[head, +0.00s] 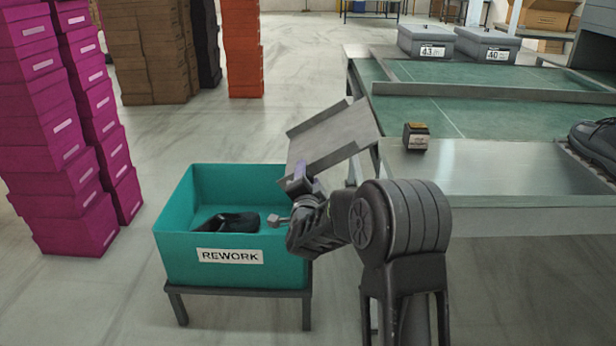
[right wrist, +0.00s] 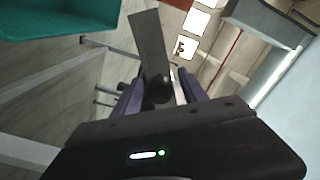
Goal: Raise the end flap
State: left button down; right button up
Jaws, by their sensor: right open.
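The end flap (head: 335,135) is a grey metal plate with raised side rims. It slopes down to the left from the end of the line table, towards the rework bin. My right gripper (head: 301,184) is at its lower end, above the right rim of the bin. In the right wrist view the purple-padded fingers (right wrist: 160,90) are apart. A dark round piece and a grey strip (right wrist: 148,38) show between and beyond them. I cannot tell whether the fingers touch the flap. My left gripper is out of view.
The teal REWORK bin (head: 180,245) stands on a low dark stand and holds a black shoe (head: 228,222). A black shoe (head: 597,140) is at right. Magenta boxes (head: 60,150) are stacked at left.

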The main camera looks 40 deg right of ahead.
jog(key=shift+x, duration=0.8)
grip_shut()
dwell(0.9)
